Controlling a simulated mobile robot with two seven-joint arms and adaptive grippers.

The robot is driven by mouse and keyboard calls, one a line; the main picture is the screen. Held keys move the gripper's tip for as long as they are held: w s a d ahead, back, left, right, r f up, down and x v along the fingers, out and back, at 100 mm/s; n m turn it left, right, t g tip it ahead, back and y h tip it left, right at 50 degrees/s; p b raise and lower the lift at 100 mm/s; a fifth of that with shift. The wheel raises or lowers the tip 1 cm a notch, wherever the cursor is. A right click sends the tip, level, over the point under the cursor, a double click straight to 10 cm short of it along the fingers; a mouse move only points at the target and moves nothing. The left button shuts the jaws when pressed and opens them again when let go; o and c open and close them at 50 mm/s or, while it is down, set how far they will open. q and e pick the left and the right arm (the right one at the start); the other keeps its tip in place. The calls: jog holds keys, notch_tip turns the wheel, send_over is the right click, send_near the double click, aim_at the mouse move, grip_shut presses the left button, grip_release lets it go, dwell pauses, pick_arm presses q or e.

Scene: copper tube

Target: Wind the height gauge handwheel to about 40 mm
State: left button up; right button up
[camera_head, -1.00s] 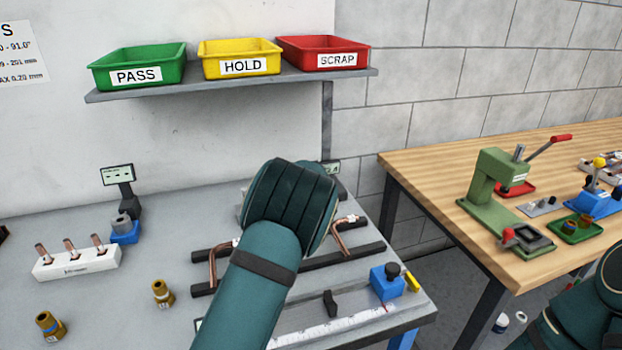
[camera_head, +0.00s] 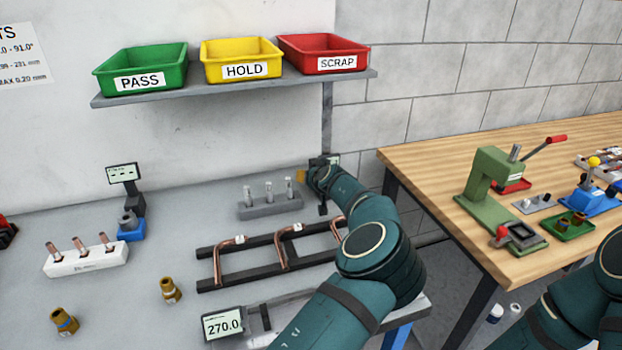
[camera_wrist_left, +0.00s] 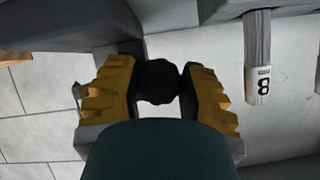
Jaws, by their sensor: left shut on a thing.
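The height gauge (camera_head: 331,160) stands at the back right of the grey bench, mostly hidden behind my left arm. Only part of its display and post shows, and I cannot read the height. My left gripper (camera_wrist_left: 157,95) is shut on the dark, lobed handwheel (camera_wrist_left: 157,81), which sits between its yellow fingers in the left wrist view. In the head view a yellow fingertip of it shows beside the gauge. My right arm is at the lower right of the head view; its gripper is out of view.
A grey block (camera_head: 270,207) with upright labelled pins stands left of the gauge. Bent copper tubes (camera_head: 285,255) lie on a dark rack in front. A display reading 270.0 (camera_head: 222,325) is at the front. A shelf (camera_head: 225,87) with three bins is above.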

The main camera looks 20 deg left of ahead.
pick_arm(q)
jog(key=shift+w+m+g+y+b, duration=0.1)
jog(key=shift+m+g+y+b, duration=0.35)
jog(key=shift+m, duration=0.25)
jog(key=shift+y, duration=0.25)
jog(key=o, duration=0.9)
jog(key=v, duration=1.2)
jog(key=shift+a, duration=0.1)
